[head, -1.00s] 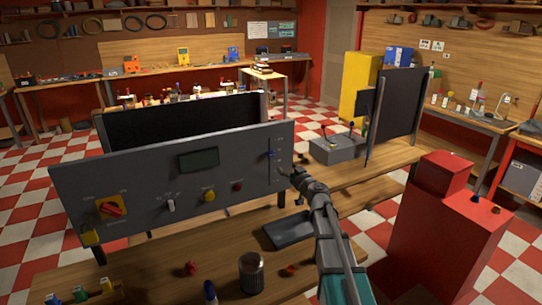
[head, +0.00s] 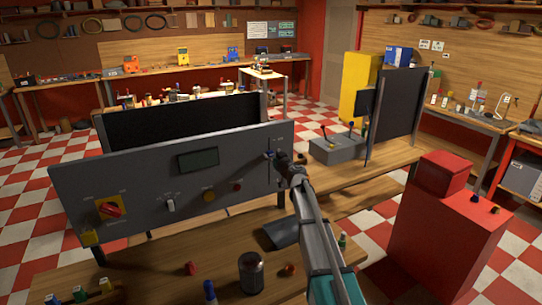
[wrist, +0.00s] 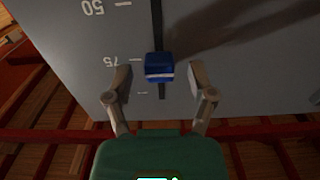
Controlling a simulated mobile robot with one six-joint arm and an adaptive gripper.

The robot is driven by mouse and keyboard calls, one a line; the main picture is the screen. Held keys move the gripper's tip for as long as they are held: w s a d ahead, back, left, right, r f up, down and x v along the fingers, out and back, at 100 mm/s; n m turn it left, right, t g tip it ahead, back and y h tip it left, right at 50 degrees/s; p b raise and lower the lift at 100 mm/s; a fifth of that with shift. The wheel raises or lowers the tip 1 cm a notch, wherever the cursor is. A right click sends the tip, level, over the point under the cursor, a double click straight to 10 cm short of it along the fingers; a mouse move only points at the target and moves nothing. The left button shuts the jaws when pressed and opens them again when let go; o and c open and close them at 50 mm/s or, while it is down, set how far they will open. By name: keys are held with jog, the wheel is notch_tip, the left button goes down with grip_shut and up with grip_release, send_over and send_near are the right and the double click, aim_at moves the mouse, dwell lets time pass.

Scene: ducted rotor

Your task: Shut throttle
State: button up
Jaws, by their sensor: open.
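The throttle is a slider with a blue knob (wrist: 159,67) in a dark vertical slot near the right end of the grey control panel (head: 140,190). In the head view the knob (head: 269,154) is partly beside my gripper (head: 280,158). In the wrist view my gripper (wrist: 158,74) is open, one finger on each side of the knob, with a gap on both sides. Whether the fingers reach past the knob's face cannot be told.
The panel also carries a red rotary switch (head: 110,209), a small display (head: 198,160) and other knobs left of the slider. A dark can (head: 251,272) and a dark tray (head: 283,234) are on the bench below. A red cabinet (head: 440,240) stands to the right.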

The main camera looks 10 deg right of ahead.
jog(key=shift+w+a, duration=0.1)
jog(key=shift+w, duration=0.1)
grip_shut()
jog(key=shift+a, duration=0.1)
jog(key=shift+f, duration=0.15)
dwell(0.3)
